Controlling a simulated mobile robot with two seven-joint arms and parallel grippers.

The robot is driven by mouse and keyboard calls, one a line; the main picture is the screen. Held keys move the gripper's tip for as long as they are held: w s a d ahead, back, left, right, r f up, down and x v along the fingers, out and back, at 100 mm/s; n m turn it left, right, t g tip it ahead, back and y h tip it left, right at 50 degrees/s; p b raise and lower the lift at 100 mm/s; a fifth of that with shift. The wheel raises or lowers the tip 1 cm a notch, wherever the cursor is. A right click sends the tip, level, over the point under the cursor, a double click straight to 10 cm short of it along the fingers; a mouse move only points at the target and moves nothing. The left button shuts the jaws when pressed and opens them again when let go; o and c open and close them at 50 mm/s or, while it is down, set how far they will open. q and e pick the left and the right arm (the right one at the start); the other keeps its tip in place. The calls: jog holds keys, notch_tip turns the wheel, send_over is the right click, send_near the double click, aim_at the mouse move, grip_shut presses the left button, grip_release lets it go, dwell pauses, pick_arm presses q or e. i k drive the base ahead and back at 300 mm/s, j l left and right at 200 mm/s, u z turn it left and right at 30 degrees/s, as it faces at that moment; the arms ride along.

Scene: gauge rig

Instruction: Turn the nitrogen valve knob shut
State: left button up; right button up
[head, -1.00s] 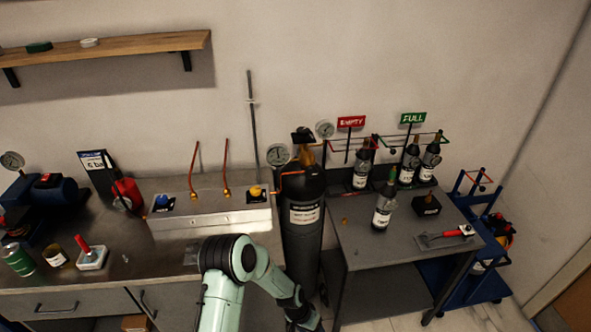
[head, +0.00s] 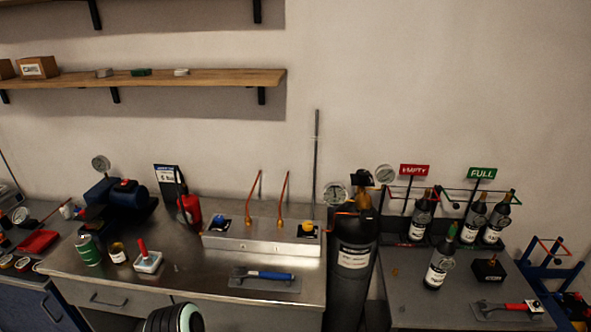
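A tall black gas cylinder (head: 353,285) with a white label stands between the two benches. A black knob (head: 361,178) sits on its brass valve top. The label is too small to read surely. A round gauge (head: 335,194) is at the cylinder's left, and another gauge (head: 385,175) is behind it at the right. On the steel panel box (head: 262,243) are a blue knob (head: 220,221) and a yellow knob (head: 307,227). I cannot tell for certain which knob is the nitrogen one. Neither gripper shows; only part of my arm is at the bottom edge.
A blue-handled tool (head: 265,276) lies on the left bench (head: 200,270). A red-handled tool (head: 508,308) and several dark bottles are on the right bench (head: 408,303). A red EMPTY sign (head: 414,170) and green FULL sign (head: 482,173) stand behind. A blue cart is at far right.

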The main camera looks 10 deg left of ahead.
aim_at(362, 175)
jog(key=l+u, duration=0.2)
jog(key=u, duration=0.25)
jog(key=i+l+u, duration=0.1)
jog(key=l+u, duration=0.15)
jog(key=u, duration=0.2)
jog(key=l+u, duration=0.2)
jog(key=u, duration=0.25)
jog(key=k+l+u, duration=0.1)
jog(key=l+u, duration=0.3)
jog(key=k+l+u, duration=0.15)
jog(key=l+u, duration=0.2)
jog(key=l, duration=0.2)
